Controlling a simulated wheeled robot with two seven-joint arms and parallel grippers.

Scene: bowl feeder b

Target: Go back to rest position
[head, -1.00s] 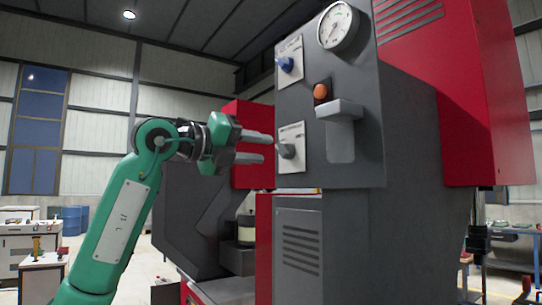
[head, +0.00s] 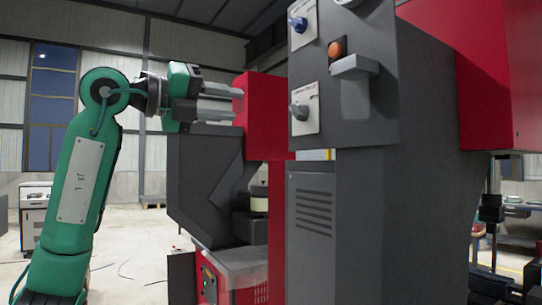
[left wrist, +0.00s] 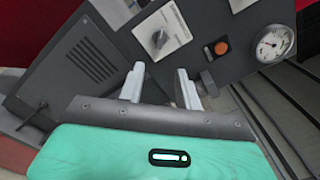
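My left gripper (head: 218,103) is raised on the left side of the head view, in front of the machine and left of its control panel. Its two grey fingers are apart with nothing between them. It also shows in the left wrist view (left wrist: 160,85), with the fingers pointing toward the panel and a lever switch (left wrist: 159,40) beyond them. In the head view the fingertips are left of that lower switch (head: 299,112) and seem clear of it. My right gripper is in neither view.
The grey and red machine (head: 345,215) fills the middle and right. Its panel carries a blue-handled switch (head: 298,24), an orange button (head: 337,50) and, in the left wrist view, a round gauge (left wrist: 273,43). Open floor (head: 135,255) lies at the left, with a cabinet (head: 33,212) behind.

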